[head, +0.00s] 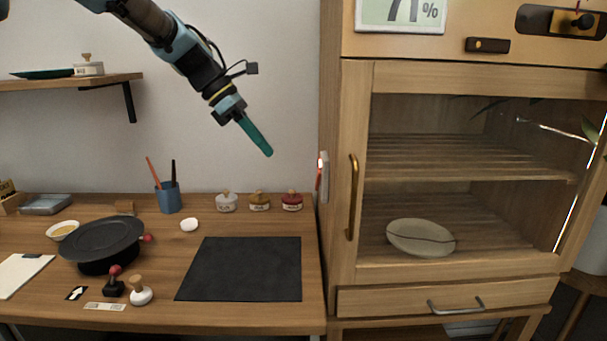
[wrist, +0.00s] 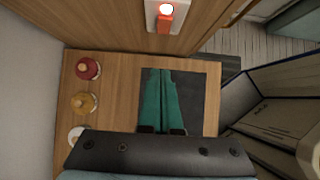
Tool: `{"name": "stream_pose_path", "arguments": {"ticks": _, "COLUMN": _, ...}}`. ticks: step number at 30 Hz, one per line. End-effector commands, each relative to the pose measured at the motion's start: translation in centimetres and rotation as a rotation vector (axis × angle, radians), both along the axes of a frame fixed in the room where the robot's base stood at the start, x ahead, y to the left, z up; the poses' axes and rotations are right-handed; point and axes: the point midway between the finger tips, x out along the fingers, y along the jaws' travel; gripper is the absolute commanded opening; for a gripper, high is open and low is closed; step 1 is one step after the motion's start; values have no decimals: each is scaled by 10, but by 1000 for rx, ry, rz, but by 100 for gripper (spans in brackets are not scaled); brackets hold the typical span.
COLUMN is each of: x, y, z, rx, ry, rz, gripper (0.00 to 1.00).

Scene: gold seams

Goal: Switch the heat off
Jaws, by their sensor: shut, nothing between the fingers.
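A switch with a pale plate (head: 324,176) is on the left side wall of the wooden cabinet. It shows edge-on in the head view, with a glowing red lamp at its top and a red-orange lever below. In the wrist view the switch (wrist: 164,17) is at the top edge, its lamp lit and its red lever partly seen. My gripper (head: 268,153) is in the air left of the switch and apart from it, pointing down and right. Its teal fingers (wrist: 158,72) are together and empty.
The wooden cabinet (head: 347,200) has a glazed door with a brass handle (head: 352,197); a cracked plate (head: 421,238) lies inside. Below my gripper, the desk holds a dark mat (head: 243,269), three small jars (head: 260,201) and a round black turntable (head: 103,240). Air between gripper and switch is clear.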

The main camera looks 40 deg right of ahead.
Motion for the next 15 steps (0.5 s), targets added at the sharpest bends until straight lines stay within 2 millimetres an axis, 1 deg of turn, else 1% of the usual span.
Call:
{"name": "stream_pose_path", "arguments": {"ticks": 3, "x": -10, "y": -11, "z": -18, "rx": 2, "ry": 4, "rz": -4, "gripper": 0}}
{"name": "stream_pose_path", "arguments": {"ticks": 11, "x": -31, "y": -35, "z": -61, "rx": 3, "ry": 5, "rz": -3, "gripper": 0}}
{"name": "stream_pose_path", "arguments": {"ticks": 12, "x": -34, "y": -39, "z": -65, "rx": 2, "ry": 4, "rz": -4, "gripper": 0}}
{"name": "stream_pose_path", "arguments": {"ticks": 15, "x": -44, "y": -51, "z": -64, "rx": 1, "ry": 1, "rz": -5, "gripper": 0}}
